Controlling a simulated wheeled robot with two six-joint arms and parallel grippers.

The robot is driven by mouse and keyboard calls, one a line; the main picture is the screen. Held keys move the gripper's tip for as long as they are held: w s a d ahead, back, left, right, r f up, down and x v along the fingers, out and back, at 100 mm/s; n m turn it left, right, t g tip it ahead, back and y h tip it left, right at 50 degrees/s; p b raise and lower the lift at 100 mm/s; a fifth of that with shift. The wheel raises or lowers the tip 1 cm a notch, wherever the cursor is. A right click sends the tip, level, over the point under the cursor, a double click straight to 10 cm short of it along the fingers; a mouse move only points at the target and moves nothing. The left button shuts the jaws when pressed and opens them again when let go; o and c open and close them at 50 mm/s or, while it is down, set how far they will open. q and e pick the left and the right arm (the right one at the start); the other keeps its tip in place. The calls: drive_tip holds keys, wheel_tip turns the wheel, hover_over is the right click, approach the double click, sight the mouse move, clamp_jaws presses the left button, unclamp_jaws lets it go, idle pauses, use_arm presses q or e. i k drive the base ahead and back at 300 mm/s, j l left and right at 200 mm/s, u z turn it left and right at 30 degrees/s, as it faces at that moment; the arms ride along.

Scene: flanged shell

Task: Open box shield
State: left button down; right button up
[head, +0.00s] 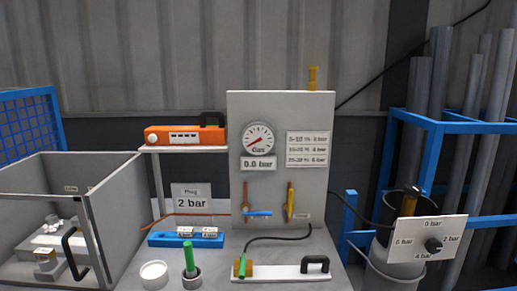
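A grey box (110,190) stands at the left, cut off by the left picture edge. A black bar handle (68,245) shows at its front right, near the right wall. A pale metal fitting (48,240) sits inside and can be seen from the front. I cannot tell whether a clear shield covers the front or whether the front stands open. Neither of my grippers is in view.
A worktop holds a white cup (153,274), a green-handled tool (189,258) in a dark holder, a blue block (186,239) and a white plate with a black handle (280,272). A gauge panel (240,130) stands behind. A pressure dial plate (430,240) is at right.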

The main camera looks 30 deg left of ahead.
sight(79, 199)
drive_tip(key=u, duration=2.35)
